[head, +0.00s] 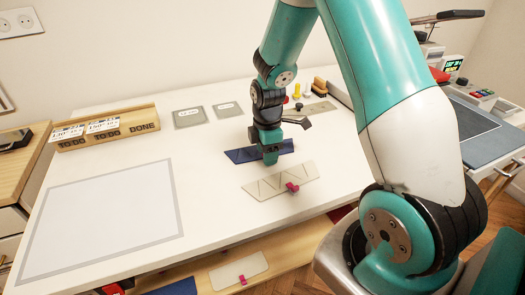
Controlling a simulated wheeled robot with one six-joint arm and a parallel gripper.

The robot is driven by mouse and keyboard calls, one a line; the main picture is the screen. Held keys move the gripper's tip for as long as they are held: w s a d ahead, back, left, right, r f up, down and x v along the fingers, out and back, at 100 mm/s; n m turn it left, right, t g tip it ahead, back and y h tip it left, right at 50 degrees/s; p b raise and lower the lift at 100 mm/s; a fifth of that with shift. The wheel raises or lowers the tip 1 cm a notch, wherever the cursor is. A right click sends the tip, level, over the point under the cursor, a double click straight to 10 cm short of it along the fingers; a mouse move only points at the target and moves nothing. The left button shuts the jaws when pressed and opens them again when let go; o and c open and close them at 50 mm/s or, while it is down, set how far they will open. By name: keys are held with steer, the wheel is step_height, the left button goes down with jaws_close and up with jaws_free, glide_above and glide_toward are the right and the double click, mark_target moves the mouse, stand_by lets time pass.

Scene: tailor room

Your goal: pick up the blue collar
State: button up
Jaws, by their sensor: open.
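The blue collar (240,155) is a flat, dark blue strip on the white table, behind a beige piece. My gripper (270,158) points down over the middle of the strip and hides that part of it. The jaws are open. I cannot tell whether the fingertips touch the collar or hover just above it; nothing is seen held.
The beige piece (262,186) with a pink clip (292,187) lies just in front. Grey squares (188,117) and small bottles (297,91) stand farther back. A wooden tray (105,138) and white sheet (105,220) are at left. A press (475,125) stands right.

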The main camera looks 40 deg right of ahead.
steer(key=shift+f, duration=0.1)
steer(key=shift+c, duration=0.5)
jaws_close()
